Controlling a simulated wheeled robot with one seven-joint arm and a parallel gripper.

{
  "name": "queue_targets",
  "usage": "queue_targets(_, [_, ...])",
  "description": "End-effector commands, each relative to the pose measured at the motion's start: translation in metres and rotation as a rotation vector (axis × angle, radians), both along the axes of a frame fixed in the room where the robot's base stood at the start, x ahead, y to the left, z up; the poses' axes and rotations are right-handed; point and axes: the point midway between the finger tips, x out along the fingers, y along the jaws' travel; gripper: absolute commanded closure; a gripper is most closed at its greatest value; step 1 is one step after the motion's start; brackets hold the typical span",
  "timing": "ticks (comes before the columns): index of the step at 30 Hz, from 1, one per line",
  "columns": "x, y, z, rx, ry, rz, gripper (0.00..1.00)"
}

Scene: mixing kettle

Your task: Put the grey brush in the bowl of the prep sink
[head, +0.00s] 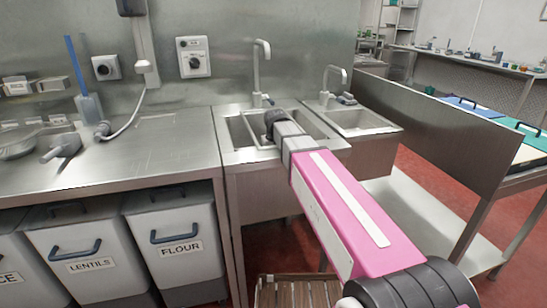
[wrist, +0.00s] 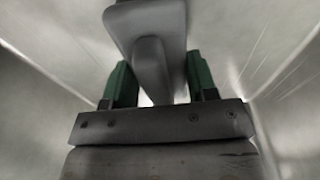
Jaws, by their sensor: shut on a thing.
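In the wrist view my gripper (wrist: 160,82) is shut on a grey brush (wrist: 150,60). Its green-lined fingers press on the handle from both sides. The wider end of the brush lies beyond the fingertips and runs out of the top of the picture. Pale, smooth metal walls surround the gripper in that view. In the head view my arm reaches over the steel sink (head: 233,132) in the middle of the counter, and its dark end is down at the bowl. The fingers and the brush are hidden there. Whether the brush touches the bowl floor cannot be told.
A tall tap (head: 261,70) stands behind the sink. A smaller basin (head: 365,122) with its own tap (head: 332,80) is to the right. A grey tool (head: 62,148) and a hose with a spray head (head: 102,130) lie on the left counter. A steel panel (head: 440,110) stands right.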

Motion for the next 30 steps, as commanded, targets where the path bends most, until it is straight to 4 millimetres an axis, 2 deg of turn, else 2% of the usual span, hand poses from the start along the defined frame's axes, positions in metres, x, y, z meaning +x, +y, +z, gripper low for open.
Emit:
queue_targets(9, [0.000,0.000,-0.003,0.000,0.000,0.000,0.85])
queue_targets(10, [0.000,0.000,-0.003,0.000,0.000,0.000,0.38])
queue_targets(12, [0.000,0.000,-0.003,0.000,0.000,0.000,0.22])
queue_targets(23, [0.000,0.000,0.001,0.000,-0.001,0.000,0.22])
queue_targets(30, [-0.003,-0.001,0.030,0.001,-0.002,0.000,0.22])
